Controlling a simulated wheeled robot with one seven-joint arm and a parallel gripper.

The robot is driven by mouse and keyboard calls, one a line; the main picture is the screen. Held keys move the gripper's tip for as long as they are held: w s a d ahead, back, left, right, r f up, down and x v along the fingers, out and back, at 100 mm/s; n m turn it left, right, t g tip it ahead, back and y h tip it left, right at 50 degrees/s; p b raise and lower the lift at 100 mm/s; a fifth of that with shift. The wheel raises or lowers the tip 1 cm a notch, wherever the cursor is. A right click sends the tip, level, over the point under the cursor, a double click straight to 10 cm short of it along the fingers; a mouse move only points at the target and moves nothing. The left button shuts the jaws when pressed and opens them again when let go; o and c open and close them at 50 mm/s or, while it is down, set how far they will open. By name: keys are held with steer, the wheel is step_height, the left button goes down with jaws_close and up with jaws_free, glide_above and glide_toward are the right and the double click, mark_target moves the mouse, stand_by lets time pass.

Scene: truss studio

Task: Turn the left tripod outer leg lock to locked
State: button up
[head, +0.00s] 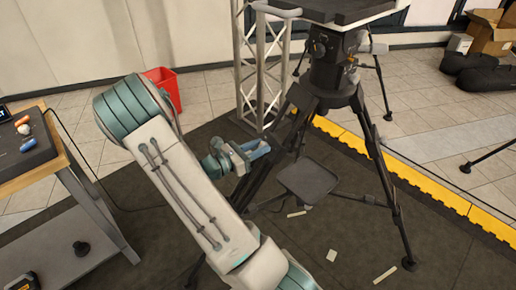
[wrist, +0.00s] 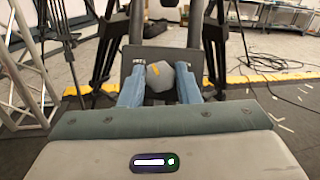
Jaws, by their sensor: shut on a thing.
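The black tripod (head: 335,75) stands upright with its legs spread on the dark floor mat. My gripper (head: 258,150) is beside its left leg (head: 296,135), at about mid-height. In the wrist view the two blue fingers of my gripper (wrist: 160,88) are shut on a grey leg lock knob (wrist: 158,73). The knob has a yellow-orange mark on its face, which lies slanted, nearer level than upright. A dark flat plate shows right behind the knob. In the head view the fingers and leg hide the knob.
A wooden-topped workbench (head: 40,165) stands at the left. A metal truss (head: 262,80) rises behind the tripod, and a red bin (head: 165,85) stands at the wall. A yellow mat edge (head: 420,180) runs at the right. Cables (wrist: 275,88) and small pale strips lie on the floor.

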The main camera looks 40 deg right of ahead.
steer(key=m+g, duration=0.1)
steer(key=m, duration=0.2)
steer(key=m+g+y, duration=0.1)
steer(key=m+g, duration=0.1)
steer(key=m, duration=0.1)
steer(key=shift+w+g, duration=0.2)
steer(key=shift+g, duration=0.1)
steer(key=m+g, duration=0.1)
steer(key=m, duration=0.1)
steer(key=m+g+y, duration=0.1)
steer(key=m, duration=0.2)
steer(key=shift+w+y+b, duration=0.1)
steer(key=shift+y+b, duration=0.2)
steer(key=shift+b, duration=0.05)
steer(key=m+g+y, duration=0.1)
steer(key=m, duration=0.1)
steer(key=m+g+y, duration=0.1)
steer(key=m, duration=0.2)
steer(key=shift+d+r+m+y, duration=0.15)
steer(key=shift+m+y, duration=0.15)
steer(key=shift+y, duration=0.1)
steer(key=shift+w+r+m+y, duration=0.1)
steer(key=shift+m+y, duration=0.9)
steer(key=shift+m, duration=0.8)
steer(key=o, duration=1)
steer(key=shift+c, duration=0.2)
